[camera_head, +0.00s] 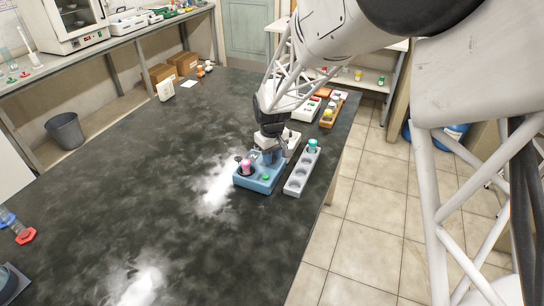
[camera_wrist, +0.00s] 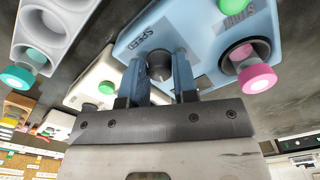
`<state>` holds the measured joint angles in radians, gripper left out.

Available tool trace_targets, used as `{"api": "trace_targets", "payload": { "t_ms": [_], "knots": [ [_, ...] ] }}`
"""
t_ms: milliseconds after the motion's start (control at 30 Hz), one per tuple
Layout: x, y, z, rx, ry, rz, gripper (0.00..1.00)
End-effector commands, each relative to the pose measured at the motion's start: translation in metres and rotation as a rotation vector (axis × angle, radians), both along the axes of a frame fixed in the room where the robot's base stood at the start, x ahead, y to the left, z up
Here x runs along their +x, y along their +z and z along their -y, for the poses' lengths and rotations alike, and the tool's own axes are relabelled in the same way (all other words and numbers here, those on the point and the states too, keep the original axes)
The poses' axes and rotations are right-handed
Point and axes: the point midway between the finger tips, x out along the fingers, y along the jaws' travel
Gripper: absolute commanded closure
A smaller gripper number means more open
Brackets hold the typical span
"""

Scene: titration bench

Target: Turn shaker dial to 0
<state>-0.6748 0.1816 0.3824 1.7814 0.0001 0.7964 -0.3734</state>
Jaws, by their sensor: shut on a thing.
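The shaker (camera_head: 247,181) is a light blue box on the dark bench. In the wrist view the shaker (camera_wrist: 205,50) shows a "SPEED" label beside a dark round dial (camera_wrist: 159,66). My gripper (camera_head: 268,154) reaches down over the shaker's far side. In the wrist view my gripper (camera_wrist: 158,76) has its two blue fingers on either side of the dial, shut on it. No dial reading is legible. A pink-capped vessel (camera_wrist: 257,78) sits in the shaker's round holder, near a second, partly readable label. A green button (camera_head: 265,176) is on the shaker's top.
A grey rack (camera_head: 293,187) with a green-capped vessel (camera_head: 312,146) stands close on the right. A white device (camera_head: 293,139) stands just behind the shaker, with more equipment beyond it. The bench left of the shaker is clear.

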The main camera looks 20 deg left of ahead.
Motion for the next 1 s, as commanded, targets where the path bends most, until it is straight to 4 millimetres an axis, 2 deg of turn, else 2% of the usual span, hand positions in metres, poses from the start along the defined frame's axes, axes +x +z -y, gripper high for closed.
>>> {"api": "trace_targets", "payload": {
  "t_ms": [267, 1000],
  "knots": [
    [0.0004, 0.0003, 0.0002, 0.0, 0.1, 0.001, 0.86],
    [0.0009, 0.0005, 0.0002, 0.0, 0.662, 0.001, 0.86]
  ]
}}
